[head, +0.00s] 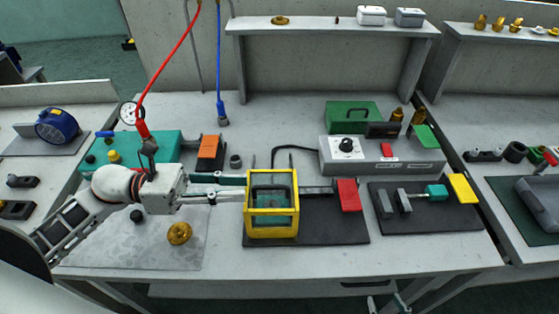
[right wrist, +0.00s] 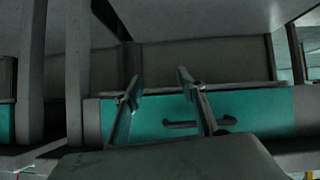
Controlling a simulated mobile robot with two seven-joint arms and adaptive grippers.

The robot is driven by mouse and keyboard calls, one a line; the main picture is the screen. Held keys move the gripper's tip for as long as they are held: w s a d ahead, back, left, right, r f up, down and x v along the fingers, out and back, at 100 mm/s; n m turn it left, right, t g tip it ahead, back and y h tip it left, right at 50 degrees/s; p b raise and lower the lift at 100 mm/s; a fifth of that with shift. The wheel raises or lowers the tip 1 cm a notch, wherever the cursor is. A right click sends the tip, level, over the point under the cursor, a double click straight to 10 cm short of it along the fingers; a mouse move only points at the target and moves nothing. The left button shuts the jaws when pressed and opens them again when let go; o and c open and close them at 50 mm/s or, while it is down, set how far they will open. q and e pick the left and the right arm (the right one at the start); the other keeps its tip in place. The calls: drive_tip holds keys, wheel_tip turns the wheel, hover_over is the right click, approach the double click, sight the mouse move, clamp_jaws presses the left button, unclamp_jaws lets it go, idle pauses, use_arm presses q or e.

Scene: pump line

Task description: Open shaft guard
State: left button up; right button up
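The shaft guard is a yellow-framed box (head: 271,230) with a dark interior, standing on a black base plate (head: 335,235) in the middle of the bench in the head view. It looks closed over what is inside. My left gripper (head: 243,187) points right, its two fingers spread apart, with their tips at the guard's left side. I cannot tell whether they touch it. Part of my right gripper (head: 390,304) shows low, past the bench's front edge. In the right wrist view, my right gripper (right wrist: 158,78) has its fingers apart and nothing between them.
A red block (head: 347,195) sits right of the guard. A black plate with a vise-like fixture (head: 404,201) is further right. A grey control box (head: 380,155) stands behind. A brass ring (head: 179,233) lies below my left arm. A red hose (head: 170,58) hangs behind it.

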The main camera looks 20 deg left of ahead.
sight(265, 186)
use_arm(q)
drive_tip(key=p+x, duration=0.2)
drive_tip(key=x, duration=0.4)
drive_tip(key=shift+w+d+r, duration=0.1)
drive_tip(key=shift+d, duration=0.2)
drive_tip(key=shift+w+d, duration=0.2)
drive_tip(key=shift+d, duration=0.4)
clamp_jaws()
